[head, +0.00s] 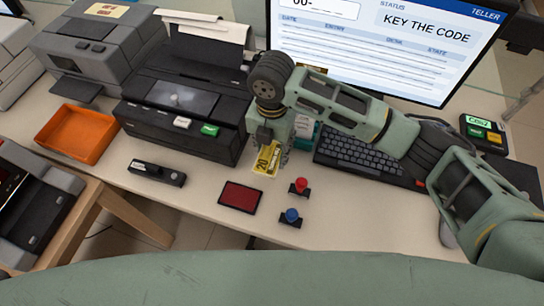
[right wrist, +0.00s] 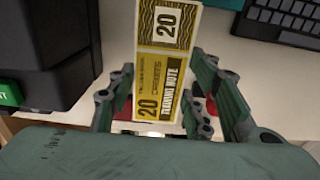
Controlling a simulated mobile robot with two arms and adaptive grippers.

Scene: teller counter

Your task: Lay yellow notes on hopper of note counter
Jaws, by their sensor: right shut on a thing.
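The yellow notes (head: 266,160), marked 20, are held upright in my right gripper (head: 272,140), above the counter in front of the black printer's right side. In the right wrist view the notes (right wrist: 165,70) stand between the two fingers, which are shut on them. A grey machine (head: 90,50) at the upper left, apart from the gripper, looks like the note counter; a small yellowish patch shows on its top. My left gripper is not in view.
The black printer (head: 185,105) stands between my right gripper and the grey machine. An orange tray (head: 78,134), a red pad (head: 240,197), a red-topped stamp (head: 300,186) and a blue-topped stamp (head: 291,216) lie on the counter. A keyboard (head: 365,158) and monitor (head: 390,45) are right.

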